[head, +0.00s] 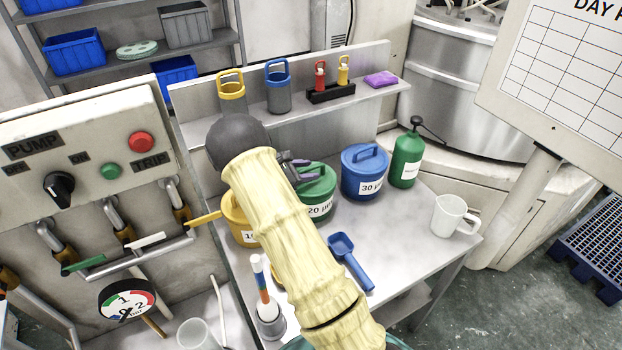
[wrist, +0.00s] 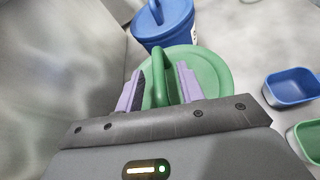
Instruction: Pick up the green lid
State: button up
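The green lid (head: 322,184) sits on the green tub marked 20 µm (head: 321,208) on the bench, partly hidden behind my arm in the head view. In the wrist view the lid (wrist: 212,72) shows as a round disc with an upright loop handle (wrist: 160,72). My gripper (wrist: 159,88) is open, with its two purple fingers on either side of the handle. Small gaps show between the handle and the fingers. In the head view my gripper (head: 292,166) is at the lid's left edge, mostly hidden by my arm.
A blue tub marked 30 µm (head: 363,175) stands close on the right, and a yellow tub (head: 238,222) on the left. A green bottle (head: 406,158), white mug (head: 452,214) and blue scoop (head: 350,262) are further right and in front. A shelf (head: 300,108) runs behind.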

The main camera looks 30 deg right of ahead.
aim_at(307, 171)
jog(key=shift+c, duration=0.2)
grip_shut()
jog(key=shift+r+b, duration=0.3)
jog(key=shift+r, duration=0.55)
jog(key=shift+s+r+b, duration=0.35)
jog(key=shift+r, duration=0.55)
jog(key=s+b, duration=0.3)
jog(key=s, duration=1.4)
jog(key=shift+s+d+b, duration=0.2)
jog(key=shift+d+b, duration=0.1)
jog(key=shift+b, duration=0.1)
